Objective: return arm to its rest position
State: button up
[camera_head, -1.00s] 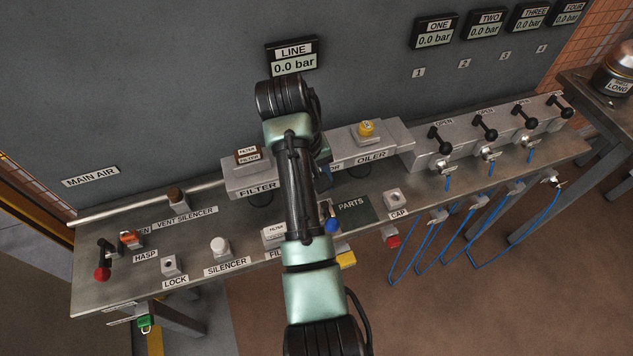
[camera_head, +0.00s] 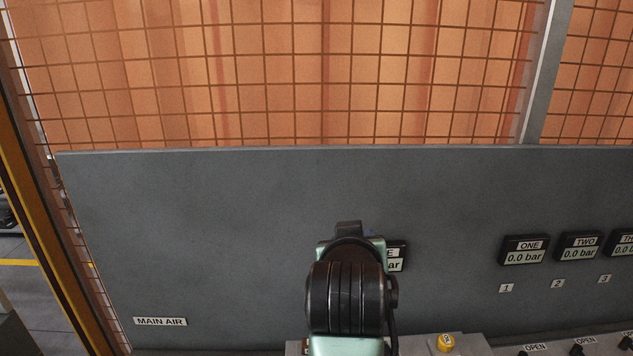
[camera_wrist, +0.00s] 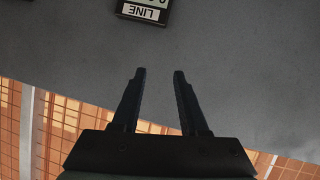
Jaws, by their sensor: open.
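My gripper shows in the wrist view (camera_wrist: 160,85) with its two dark fingers apart and nothing between them. Beyond the fingertips is the plain grey panel (camera_wrist: 240,50), with the LINE gauge (camera_wrist: 143,12) at the top edge, upside down. In the head view my arm rises at the bottom centre, folded in front of the panel (camera_head: 220,230). It covers much of the LINE gauge (camera_head: 397,257). The gripper's fingers cannot be made out in the head view.
An orange wire-mesh fence (camera_head: 280,70) stands above and behind the panel. Gauges ONE (camera_head: 525,250) and TWO (camera_head: 579,247) are at right, both reading 0.0 bar. A MAIN AIR label (camera_head: 160,321) is at lower left. A yellow cap (camera_head: 445,342) shows at the bottom edge.

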jog(key=s+a+r+t, duration=0.1)
jog(key=s+r+t, duration=0.15)
jog(key=r, duration=0.45)
jog(key=s+a+r+t, duration=0.1)
jog(key=a+r+t, duration=0.15)
jog(key=r, duration=0.35)
jog(key=s+a+r+t+y, duration=0.2)
jog(key=s+r+t, duration=0.7)
jog(key=s+r, duration=0.8)
notch_tip(320, 180, up, 2)
jog(key=shift+s+a+r, duration=0.1)
jog(key=shift+s+a, duration=0.15)
jog(key=shift+s, duration=0.05)
